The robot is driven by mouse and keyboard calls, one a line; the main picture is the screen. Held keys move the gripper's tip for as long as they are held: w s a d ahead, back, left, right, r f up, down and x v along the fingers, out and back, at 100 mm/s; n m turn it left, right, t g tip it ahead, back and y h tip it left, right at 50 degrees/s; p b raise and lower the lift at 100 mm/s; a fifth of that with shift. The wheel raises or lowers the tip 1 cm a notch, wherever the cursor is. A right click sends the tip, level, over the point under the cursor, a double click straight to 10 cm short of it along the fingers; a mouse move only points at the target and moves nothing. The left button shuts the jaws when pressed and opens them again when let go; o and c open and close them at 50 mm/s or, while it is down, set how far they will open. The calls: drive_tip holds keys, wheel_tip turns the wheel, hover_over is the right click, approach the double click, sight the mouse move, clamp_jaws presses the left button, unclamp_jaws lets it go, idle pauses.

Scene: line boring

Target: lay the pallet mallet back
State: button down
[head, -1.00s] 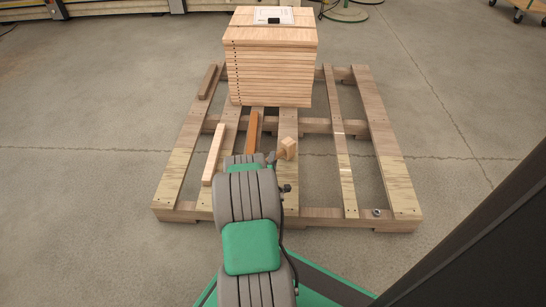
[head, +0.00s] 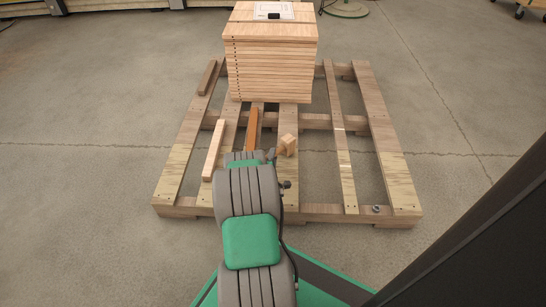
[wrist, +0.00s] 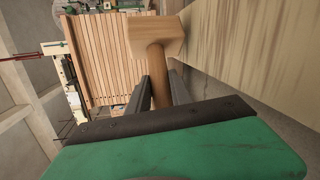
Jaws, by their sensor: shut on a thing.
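The pallet mallet is wooden, with a block head (head: 287,144) that shows just right of my arm's end in the head view. In the wrist view the mallet (wrist: 157,40) has its head beyond the fingertips and its handle running back between the fingers. My gripper (wrist: 160,88) is shut on the handle. In the head view my arm hides the fingers and most of the handle. The mallet is over the front middle of the pallet (head: 400,190). I cannot tell whether it touches a slat.
Loose wooden pieces lie on the left slats, one pale (head: 214,150), one orange-brown (head: 252,130). A small metal nut (head: 376,209) lies front right. The right slats are mostly clear.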

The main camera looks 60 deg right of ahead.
drive_tip(key=shift+f, duration=0.15)
drive_tip(key=shift+f, duration=0.25)
drive_tip(key=c, duration=1.1)
unclamp_jaws()
drive_tip(key=shift+c, duration=0.2)
drive_tip(key=shift+o, duration=0.6)
drive_tip(key=shift+f, duration=0.15)
drive_tip(key=o, duration=0.9)
drive_tip(key=shift+o, duration=0.6)
drive_tip(key=shift+s+a+f, duration=0.1)
